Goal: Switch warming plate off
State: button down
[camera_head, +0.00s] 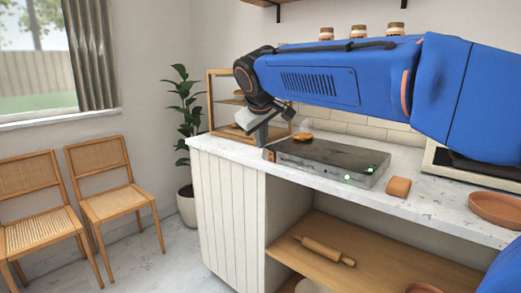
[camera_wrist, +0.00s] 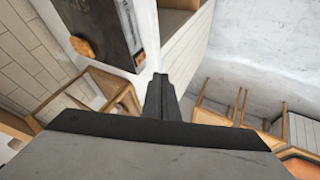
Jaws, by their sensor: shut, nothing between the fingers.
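The warming plate (camera_head: 325,157) is a low, dark, flat slab on the white counter. Two green lights (camera_head: 370,169) glow at the right part of its front side. The slab also shows at the upper left of the wrist view (camera_wrist: 98,18). A golden-brown food piece (camera_head: 303,136) lies at its far left part; it also shows in the wrist view (camera_wrist: 82,47). My gripper (camera_head: 262,136) is shut and empty, beside the left end of the plate near the counter's edge. Its fingers show in the wrist view (camera_wrist: 160,92); contact with the plate cannot be told.
A wooden display case (camera_head: 222,88) stands behind my gripper. A brown block (camera_head: 398,187) and a round terracotta dish (camera_head: 497,208) lie right of the plate. A white appliance (camera_head: 465,165) stands behind them. A rolling pin (camera_head: 325,251) is on the shelf below. Two chairs are at left.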

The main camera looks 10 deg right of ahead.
aim_at(269, 151)
jog(key=shift+w+a, duration=0.1)
dwell(0.3)
jog(key=shift+w+d+f, duration=0.8)
jog(key=shift+w+f, duration=0.4)
jog(key=shift+w, duration=0.2)
jog(key=shift+w+d+f, duration=0.85)
jog(key=shift+w+f, duration=0.35)
jog(key=shift+w, duration=0.2)
jog(key=shift+w+d+f, duration=0.8)
jog(key=shift+w+f, duration=0.4)
jog(key=shift+w, duration=0.2)
